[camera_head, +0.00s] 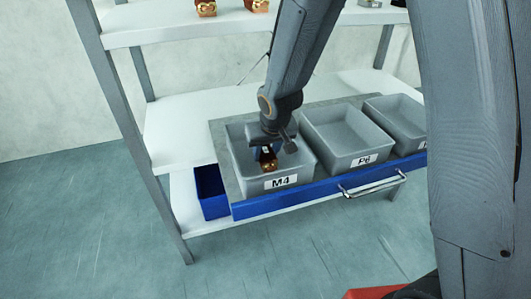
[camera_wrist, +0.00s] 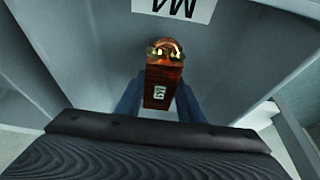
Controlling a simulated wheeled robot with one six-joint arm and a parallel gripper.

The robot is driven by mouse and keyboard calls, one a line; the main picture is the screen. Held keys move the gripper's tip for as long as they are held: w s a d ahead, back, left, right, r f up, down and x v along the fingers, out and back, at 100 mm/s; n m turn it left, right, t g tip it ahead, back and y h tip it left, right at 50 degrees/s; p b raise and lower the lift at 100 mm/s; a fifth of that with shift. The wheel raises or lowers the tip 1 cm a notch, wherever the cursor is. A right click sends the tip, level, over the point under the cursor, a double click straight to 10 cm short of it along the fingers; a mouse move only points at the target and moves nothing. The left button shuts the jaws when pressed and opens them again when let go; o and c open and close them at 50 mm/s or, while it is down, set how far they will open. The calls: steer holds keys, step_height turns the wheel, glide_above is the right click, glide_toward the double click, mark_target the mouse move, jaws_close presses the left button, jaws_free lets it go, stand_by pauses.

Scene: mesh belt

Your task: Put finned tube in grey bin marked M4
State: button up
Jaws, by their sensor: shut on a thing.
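My gripper (camera_head: 266,155) reaches down into the grey bin marked M4 (camera_head: 247,178), the leftmost of the grey bins. It is shut on a copper-coloured piece (camera_head: 268,165) with shiny round ends, which I take for the finned tube. In the wrist view the piece (camera_wrist: 163,80) sits between the blue-grey fingers (camera_wrist: 160,100) and shows a small white mark on its side. The bin's inner wall (camera_wrist: 100,40) and its upside-down M4 label show around it. I cannot tell whether the piece touches the bin floor.
Right of M4 stand a grey bin marked P6 (camera_head: 362,150) and a third grey bin (camera_head: 412,127). They sit on a pulled-out blue-fronted drawer (camera_head: 300,194) with a metal handle. A shelf post (camera_head: 125,115) stands at the left. A blue bin (camera_head: 209,190) is lower left.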

steer(key=o, duration=1.3)
steer(key=shift+s+f, duration=0.1)
steer(key=shift+f, duration=0.05)
steer(key=shift+r+p, duration=0.25)
steer(key=shift+p, duration=0.1)
steer(key=p+v, duration=0.2)
steer(key=v, duration=1)
steer(key=s+d+m+g+h, duration=0.1)
steer(key=s+d+m+g, duration=0.3)
steer(key=s+d, duration=1.4)
steer(key=shift+d+r+m, duration=0.25)
steer(key=shift+d+m, duration=0.05)
steer(key=shift+d, duration=0.45)
